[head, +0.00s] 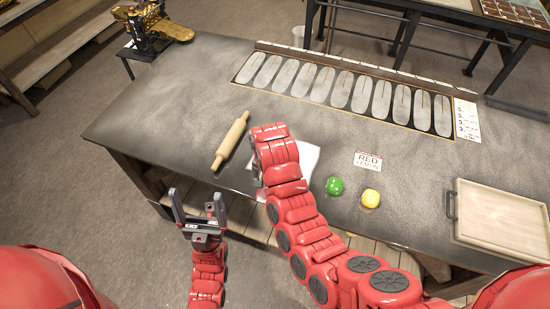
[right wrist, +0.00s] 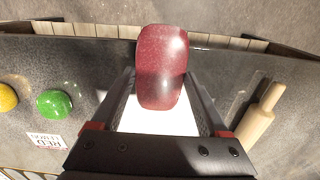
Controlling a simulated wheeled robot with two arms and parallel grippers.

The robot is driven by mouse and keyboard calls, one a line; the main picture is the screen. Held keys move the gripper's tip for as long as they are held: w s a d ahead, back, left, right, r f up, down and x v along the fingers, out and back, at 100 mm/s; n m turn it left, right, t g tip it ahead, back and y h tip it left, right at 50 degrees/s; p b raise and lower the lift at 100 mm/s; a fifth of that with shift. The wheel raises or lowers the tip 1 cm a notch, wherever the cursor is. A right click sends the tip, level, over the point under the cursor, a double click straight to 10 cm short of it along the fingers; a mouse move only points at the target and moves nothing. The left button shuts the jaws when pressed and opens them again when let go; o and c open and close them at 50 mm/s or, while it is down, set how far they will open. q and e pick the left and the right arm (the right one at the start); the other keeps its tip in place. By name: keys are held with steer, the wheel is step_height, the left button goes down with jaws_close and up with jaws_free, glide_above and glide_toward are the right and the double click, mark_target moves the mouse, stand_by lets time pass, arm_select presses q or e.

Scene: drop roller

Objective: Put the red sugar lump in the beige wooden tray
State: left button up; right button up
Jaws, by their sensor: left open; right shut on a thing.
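The red sugar lump (right wrist: 162,62) shows in the right wrist view, glossy and dark red, between the two fingers of my right gripper (right wrist: 162,82), which is shut on it. The white sheet lies below it. In the head view the lump and the right fingers are hidden by my red arm, over the near edge of the table. My left gripper (head: 196,196) is open and empty, beside the table's front edge. The beige wooden tray (head: 498,240) lies empty at the right of the table, apart from both grippers.
A green lump (head: 334,186) and a yellow lump (head: 371,198) sit between my right arm and the tray, near a RED card (head: 368,161). A rolling pin (head: 231,140) lies to the left. A long mould board (head: 345,92) lies at the back.

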steer(key=shift+s+a+f+b, duration=0.1)
steer(key=shift+s+f+b, duration=0.1)
steer(key=shift+s+b, duration=0.3)
steer(key=shift+s+a+r, duration=0.2)
steer(key=shift+s+a, duration=0.05)
steer(key=shift+s, duration=0.25)
